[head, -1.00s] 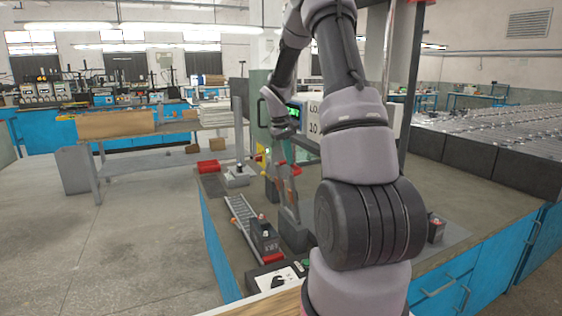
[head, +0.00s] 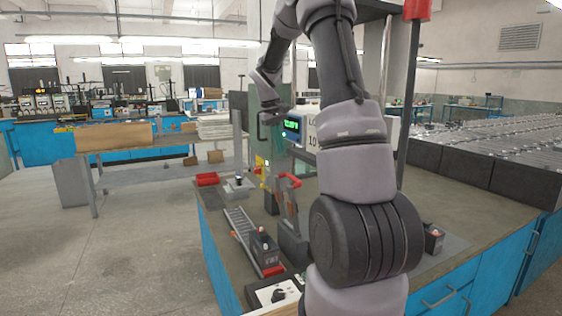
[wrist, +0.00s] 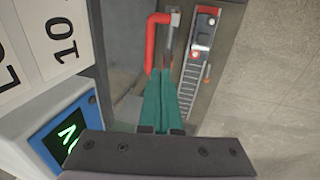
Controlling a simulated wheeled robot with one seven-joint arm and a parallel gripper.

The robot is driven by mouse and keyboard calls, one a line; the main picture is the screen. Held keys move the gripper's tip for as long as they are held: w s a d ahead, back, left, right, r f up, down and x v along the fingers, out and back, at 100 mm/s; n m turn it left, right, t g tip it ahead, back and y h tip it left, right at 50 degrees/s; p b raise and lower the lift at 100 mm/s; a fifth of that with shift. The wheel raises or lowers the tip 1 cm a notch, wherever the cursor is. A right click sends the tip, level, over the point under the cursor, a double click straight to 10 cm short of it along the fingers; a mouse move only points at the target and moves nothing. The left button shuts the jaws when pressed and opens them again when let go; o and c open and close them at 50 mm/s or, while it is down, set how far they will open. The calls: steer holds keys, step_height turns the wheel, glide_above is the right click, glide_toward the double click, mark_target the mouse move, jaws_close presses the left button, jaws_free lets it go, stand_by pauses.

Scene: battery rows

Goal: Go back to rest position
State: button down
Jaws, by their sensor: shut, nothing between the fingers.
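My arm rises in the front of the head view, bends over at the top and hangs down left of the display box. In the wrist view, the two green fingers of my gripper (wrist: 160,80) are together with nothing between them. They are above the bench, near a red handle (wrist: 152,42) and a roller ramp (wrist: 188,85). A dark battery with red terminals (wrist: 201,35) sits on the ramp. In the head view this battery (head: 264,252) is at the ramp's near end.
A display box with a green-lit screen (head: 291,127) and a white numbered sign stand close to my gripper. The red-handled lever (head: 288,180) is below. Another battery (head: 433,238) is at right. Open floor lies left.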

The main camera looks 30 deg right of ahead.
steer(key=s+a+r+m+t+y, duration=0.1)
steer(key=s+a+r+t, duration=0.1)
steer(key=s+a+r, duration=0.4)
steer(key=s+a+r+m+t+y, duration=0.15)
steer(key=s+a+r, duration=0.25)
steer(key=s+r, duration=0.4)
steer(key=s+a+m+t+y, duration=0.1)
steer(key=s+a+t, duration=0.1)
steer(key=s, duration=0.5)
steer(key=s+a+t+y, duration=0.1)
steer(key=s+a, duration=0.3)
steer(key=s, duration=0.3)
steer(key=shift+s+a+f+m+t, duration=0.25)
steer(key=shift+s+f+m+t, duration=0.1)
steer(key=shift+s+f, duration=0.1)
